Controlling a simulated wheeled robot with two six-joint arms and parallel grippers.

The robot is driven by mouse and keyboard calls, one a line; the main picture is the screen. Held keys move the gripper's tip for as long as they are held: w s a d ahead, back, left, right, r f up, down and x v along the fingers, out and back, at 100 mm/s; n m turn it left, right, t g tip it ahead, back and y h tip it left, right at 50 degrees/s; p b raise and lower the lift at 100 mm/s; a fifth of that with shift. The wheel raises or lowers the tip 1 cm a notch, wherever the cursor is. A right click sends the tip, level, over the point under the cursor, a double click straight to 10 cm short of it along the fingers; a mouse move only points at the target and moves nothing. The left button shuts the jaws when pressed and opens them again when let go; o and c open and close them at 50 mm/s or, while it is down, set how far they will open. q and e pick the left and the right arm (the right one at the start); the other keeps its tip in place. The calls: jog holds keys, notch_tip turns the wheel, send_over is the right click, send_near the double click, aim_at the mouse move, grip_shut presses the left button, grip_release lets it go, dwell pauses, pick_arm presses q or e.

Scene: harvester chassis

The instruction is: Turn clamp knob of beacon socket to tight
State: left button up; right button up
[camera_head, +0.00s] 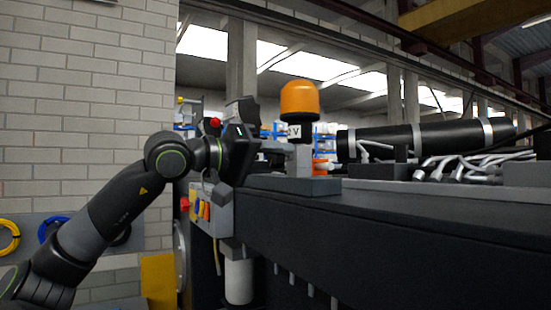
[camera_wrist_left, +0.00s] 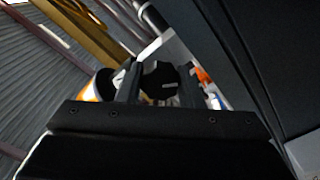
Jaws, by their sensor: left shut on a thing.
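The orange beacon (camera_head: 300,97) stands upright on its dark base in the socket (camera_head: 300,158), on the dark chassis deck. My left gripper (camera_head: 283,147) reaches the socket from the left. In the wrist view, its two fingers (camera_wrist_left: 160,88) are on either side of a dark round clamp knob (camera_wrist_left: 160,78) with a pale mark, and are shut on it. The knob's tight or loose setting cannot be read. In the head view the knob is hidden by the gripper. My right gripper is not in view.
The deck carries a long black cylinder (camera_head: 440,138) and a bundle of grey hoses (camera_head: 465,165) right of the beacon. A control box (camera_head: 210,208) hangs below my left wrist. A brick wall (camera_head: 85,90) stands at the left.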

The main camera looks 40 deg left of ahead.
pick_arm(q)
jog(key=shift+f, duration=0.15)
jog(key=o, duration=1)
jog(key=shift+c, duration=0.2)
jog(key=shift+s, duration=0.1)
jog(key=shift+s+a, duration=0.1)
jog(key=b+v, duration=1)
jog(key=v, duration=0.7)
jog(key=shift+b, duration=0.3)
